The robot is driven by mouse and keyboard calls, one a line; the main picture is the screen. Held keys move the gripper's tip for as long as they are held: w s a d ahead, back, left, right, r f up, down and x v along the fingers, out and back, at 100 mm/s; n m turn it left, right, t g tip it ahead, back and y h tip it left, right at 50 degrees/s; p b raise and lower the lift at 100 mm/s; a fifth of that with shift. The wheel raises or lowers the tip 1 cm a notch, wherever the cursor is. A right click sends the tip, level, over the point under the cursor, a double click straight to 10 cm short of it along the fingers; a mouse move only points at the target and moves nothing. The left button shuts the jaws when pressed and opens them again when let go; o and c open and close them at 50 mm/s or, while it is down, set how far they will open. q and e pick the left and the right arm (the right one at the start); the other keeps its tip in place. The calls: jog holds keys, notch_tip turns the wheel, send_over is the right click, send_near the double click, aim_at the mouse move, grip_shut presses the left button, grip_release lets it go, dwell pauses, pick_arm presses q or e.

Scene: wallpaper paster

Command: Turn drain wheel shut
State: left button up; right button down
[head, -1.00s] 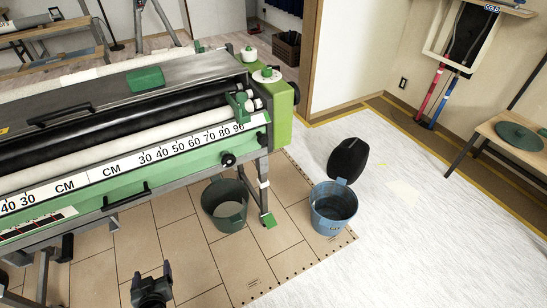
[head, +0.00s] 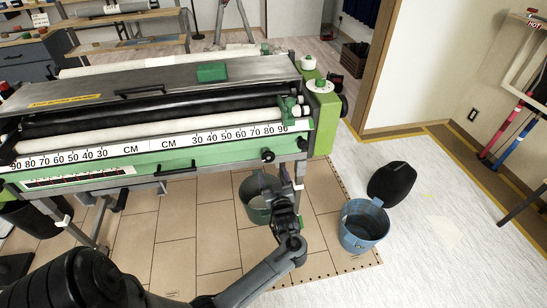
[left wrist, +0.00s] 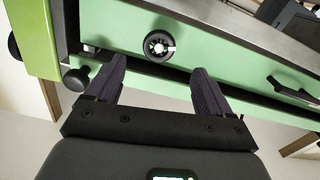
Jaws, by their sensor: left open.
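In the left wrist view, a small round black wheel (left wrist: 158,46) with a pale centre sits on the pale green panel of the pasting machine (left wrist: 100,18). My right gripper is not in view.
Black knobs (left wrist: 75,79) stand near the wheel in the left wrist view. In the head view, a black knob (head: 268,156) is on the machine's front. A blue bucket (head: 362,226) and a black rounded object (head: 391,182) stand right. The white floor beyond is mostly clear.

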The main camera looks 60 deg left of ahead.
aim_at(269, 159)
pick_arm(q)
jog(key=b+x, duration=0.2)
jog(key=x, duration=0.8)
jog(key=shift+w+a+b, duration=0.1)
jog(key=shift+b, duration=0.3)
jog(key=shift+c, duration=0.5)
